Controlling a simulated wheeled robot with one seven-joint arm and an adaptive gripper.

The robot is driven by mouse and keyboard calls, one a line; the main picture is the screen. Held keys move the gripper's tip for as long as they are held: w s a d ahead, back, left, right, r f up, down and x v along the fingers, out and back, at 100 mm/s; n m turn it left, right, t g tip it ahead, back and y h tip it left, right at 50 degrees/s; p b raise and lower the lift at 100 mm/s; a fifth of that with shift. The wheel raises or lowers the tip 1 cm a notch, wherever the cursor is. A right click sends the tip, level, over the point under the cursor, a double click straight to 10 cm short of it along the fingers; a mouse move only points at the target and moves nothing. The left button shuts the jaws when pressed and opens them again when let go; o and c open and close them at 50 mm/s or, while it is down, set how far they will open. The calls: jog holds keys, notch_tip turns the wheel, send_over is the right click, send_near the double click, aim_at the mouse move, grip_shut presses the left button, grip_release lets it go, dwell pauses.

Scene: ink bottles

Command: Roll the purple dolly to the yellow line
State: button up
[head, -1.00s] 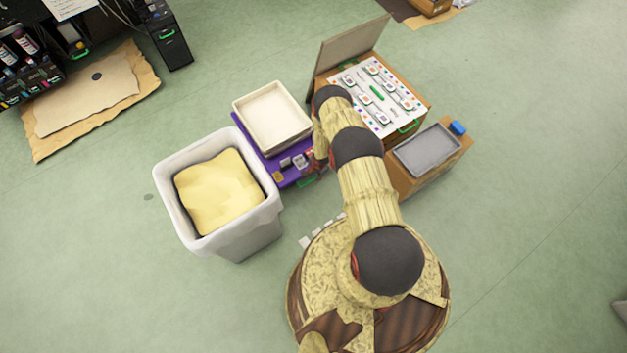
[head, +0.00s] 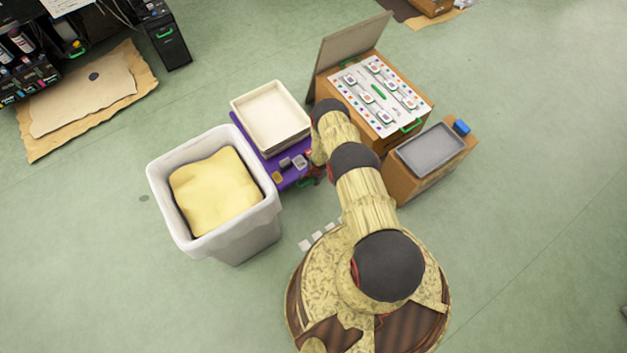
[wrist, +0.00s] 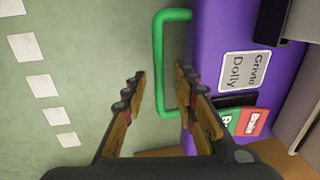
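The purple dolly (head: 291,178) stands on the floor in the middle of the head view, between the waste bin and the wooden cabinet. It carries a stack of cream trays (head: 271,117) and a few small items. In the wrist view its purple side (wrist: 215,40) bears a "Dolly" label and a green handle (wrist: 158,65). My gripper (wrist: 161,76) is open, with the handle's long bar showing between its two fingertips; I cannot tell whether they touch it. In the head view my arm mostly hides the gripper. I see no yellow line; white dashes (wrist: 42,86) mark the floor.
A grey waste bin (head: 238,231) with yellow contents stands close at the dolly's left. A wooden cabinet (head: 418,118) with an open lid and a box with a grey tray (head: 432,149) stand at the right.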

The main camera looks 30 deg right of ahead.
jog(key=shift+c, duration=0.4)
grip_shut()
dwell(0.4)
